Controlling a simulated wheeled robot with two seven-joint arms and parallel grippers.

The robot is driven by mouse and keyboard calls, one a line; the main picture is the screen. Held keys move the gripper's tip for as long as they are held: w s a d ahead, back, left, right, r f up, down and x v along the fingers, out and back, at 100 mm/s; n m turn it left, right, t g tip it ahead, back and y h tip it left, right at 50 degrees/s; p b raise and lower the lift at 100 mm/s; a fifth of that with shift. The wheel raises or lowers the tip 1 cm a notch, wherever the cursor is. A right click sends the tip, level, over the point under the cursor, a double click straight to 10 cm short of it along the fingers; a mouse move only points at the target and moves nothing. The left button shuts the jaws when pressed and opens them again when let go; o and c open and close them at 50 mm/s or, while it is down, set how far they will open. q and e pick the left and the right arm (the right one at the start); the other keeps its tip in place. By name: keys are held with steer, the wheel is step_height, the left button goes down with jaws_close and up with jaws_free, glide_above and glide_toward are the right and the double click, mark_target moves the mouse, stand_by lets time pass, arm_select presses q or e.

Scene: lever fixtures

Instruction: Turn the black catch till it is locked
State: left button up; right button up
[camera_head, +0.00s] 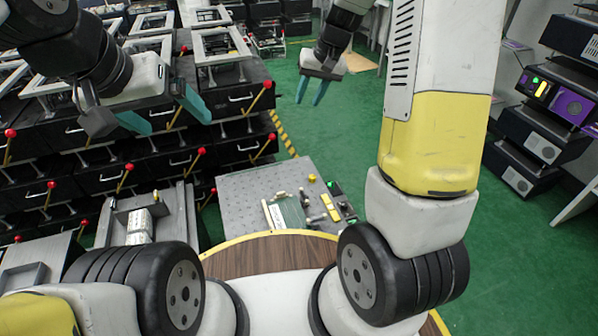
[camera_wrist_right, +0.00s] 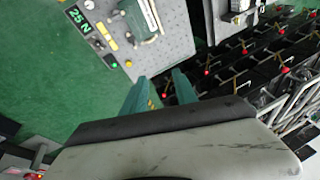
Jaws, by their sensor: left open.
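A grey perforated plate (camera_head: 240,200) with a green-and-silver fixture (camera_head: 288,213) stands low in front of me in the head view. The fixture (camera_wrist_right: 140,18) also shows at the top of the right wrist view. I cannot make out a black catch on it clearly, nor whether it is locked. My left gripper (camera_head: 177,120) is open and empty, up at the left in front of the black drawer units. My right gripper (camera_head: 308,101) is open and empty over the green floor, beyond the plate; its parted fingers (camera_wrist_right: 160,88) point towards the plate's edge in the wrist view.
Black drawer units (camera_head: 200,160) with red-knobbed yellow levers fill the left side. A dark strip with yellow buttons (camera_head: 330,206) and a green display (camera_wrist_right: 77,17) lies along the plate's edge. Black boxes (camera_head: 540,145) are stacked at right. Green floor (camera_head: 310,130) between is open.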

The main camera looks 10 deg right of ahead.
steer(key=w+f+g, duration=0.1)
steer(key=w+f, duration=0.5)
steer(key=f, duration=0.6)
steer(key=h, duration=0.1)
glide_above(304, 196)
steer(key=s+d+x, duration=0.1)
steer(key=x, duration=0.7)
steer(key=f, duration=0.7)
steer(key=f+n+g+h, duration=0.1)
steer(key=f, duration=0.6)
steer(key=f+n+h, duration=0.1)
steer(key=f, duration=0.6)
steer(key=shift+d+f+g, duration=0.35)
steer(key=shift+g, duration=0.05)
step_height(304, 196, down, 8)
steer(key=shift+r, duration=0.1)
jaws_close()
